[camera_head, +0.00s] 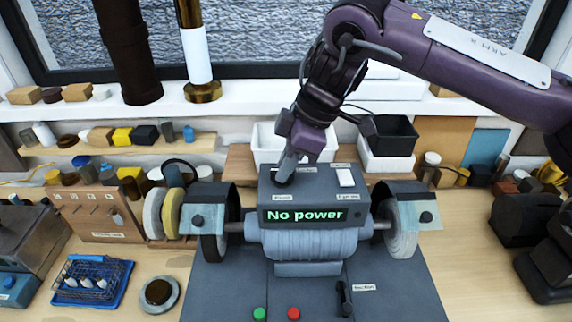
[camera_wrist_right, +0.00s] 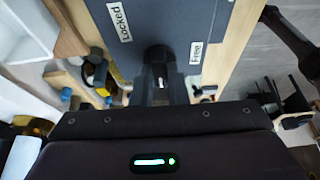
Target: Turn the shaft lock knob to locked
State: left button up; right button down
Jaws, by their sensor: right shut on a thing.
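The bench grinder (camera_head: 310,240) stands on a dark base mid-bench, with a wheel at each side. Its grey top box (camera_head: 318,192) carries a green "No power" display. My right gripper (camera_head: 287,172) reaches down to the left part of the box top and is shut on the dark shaft lock knob (camera_wrist_right: 159,58). In the right wrist view the knob sits between a "Locked" label (camera_wrist_right: 119,21) and a "Free" label (camera_wrist_right: 197,51). The knob is partly hidden by the fingers, so I cannot tell which label it points to. My left gripper is not in view.
A white switch (camera_head: 345,178) is on the box top, right of the gripper. Green (camera_head: 259,314) and red (camera_head: 293,314) buttons and a small lever (camera_head: 344,298) are on the base. A blue tray (camera_head: 92,280) is at left. White and black bins stand behind.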

jog(key=c, duration=1.4)
grip_release()
jog(key=shift+c, duration=0.2)
jog(key=b+v, duration=0.1)
jog(key=v, duration=0.7)
jog(key=shift+f, duration=0.15)
